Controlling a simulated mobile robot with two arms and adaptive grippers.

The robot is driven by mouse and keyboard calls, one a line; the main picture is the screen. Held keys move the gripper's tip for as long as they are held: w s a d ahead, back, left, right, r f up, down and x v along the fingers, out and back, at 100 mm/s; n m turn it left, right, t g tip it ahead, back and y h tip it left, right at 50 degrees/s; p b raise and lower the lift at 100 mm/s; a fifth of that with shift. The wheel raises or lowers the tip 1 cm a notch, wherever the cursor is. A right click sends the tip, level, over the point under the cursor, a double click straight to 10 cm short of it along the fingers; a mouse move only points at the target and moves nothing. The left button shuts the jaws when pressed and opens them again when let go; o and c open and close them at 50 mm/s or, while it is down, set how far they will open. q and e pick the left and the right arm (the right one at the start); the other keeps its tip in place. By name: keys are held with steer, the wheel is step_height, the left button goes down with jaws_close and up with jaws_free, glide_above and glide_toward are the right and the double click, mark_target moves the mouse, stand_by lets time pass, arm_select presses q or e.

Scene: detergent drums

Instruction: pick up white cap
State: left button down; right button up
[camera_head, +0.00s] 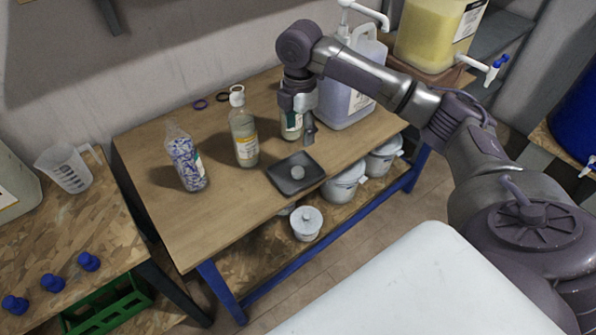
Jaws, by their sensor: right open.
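A small, round, pale grey-white piece, likely the white cap (297,172), lies on the black square tray (286,183) near the table's front edge. My right gripper (308,138) is open and points down, above and behind the tray, apart from the pale piece. It partly hides a labelled bottle (290,128) behind it; I cannot tell whether they touch. A clear bottle (245,142) with a pale liquid and a white top stands left of the tray. My left gripper is not in view.
A bag-like bottle of blue-white pieces (187,165) stands at the left. A large pump jug (345,105) stands right of my gripper. Rings, one purple (200,104), lie at the back. White tubs (306,223) sit below. The table's front left is clear.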

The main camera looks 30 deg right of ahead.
glide_above(299, 170)
step_height(299, 170, down, 8)
steer(key=shift+w+d+r, duration=0.1)
steer(key=shift+r, duration=0.15)
steer(key=shift+f+p, duration=0.65)
steer(key=shift+f, duration=2.35)
steer(key=c, duration=0.8)
